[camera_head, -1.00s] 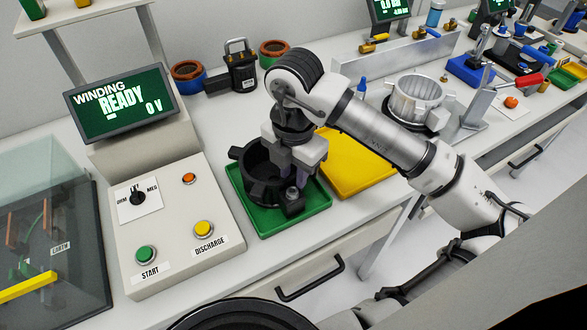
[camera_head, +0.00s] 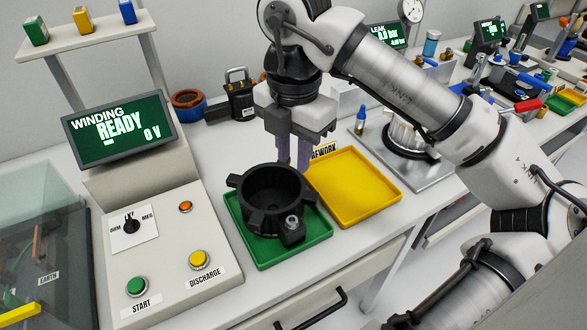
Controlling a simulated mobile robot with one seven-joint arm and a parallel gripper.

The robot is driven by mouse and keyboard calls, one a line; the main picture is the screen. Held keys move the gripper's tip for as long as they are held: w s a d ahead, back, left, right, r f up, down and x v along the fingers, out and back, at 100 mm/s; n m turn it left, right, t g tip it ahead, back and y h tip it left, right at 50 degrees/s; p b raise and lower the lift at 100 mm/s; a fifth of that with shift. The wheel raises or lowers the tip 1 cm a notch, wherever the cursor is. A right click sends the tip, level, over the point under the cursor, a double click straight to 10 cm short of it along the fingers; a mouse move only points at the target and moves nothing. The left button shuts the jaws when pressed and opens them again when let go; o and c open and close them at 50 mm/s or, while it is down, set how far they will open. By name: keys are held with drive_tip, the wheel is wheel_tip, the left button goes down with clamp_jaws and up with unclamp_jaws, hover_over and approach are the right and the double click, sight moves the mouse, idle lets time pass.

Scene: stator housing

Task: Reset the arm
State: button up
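My gripper (camera_head: 293,153) points down above and behind the black stator housing (camera_head: 272,192). Its two fingers are apart, with nothing between them, so it is open and empty. The housing is a dark ring with lugs around its rim and a small block with a metal fitting at its front right. It sits upright in the green tray (camera_head: 258,259), apart from my gripper. My arm reaches in from the right.
A yellow tray (camera_head: 358,190) marked REWORK lies empty beside the green one. At left is the control box (camera_head: 163,262) with a screen (camera_head: 120,127) reading WINDING READY 0 V. A silver fixture (camera_head: 407,138) stands at right, partly behind my arm. A shelf (camera_head: 85,38) stands at back left.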

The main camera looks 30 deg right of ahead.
drive_tip(key=shift+r, duration=0.3)
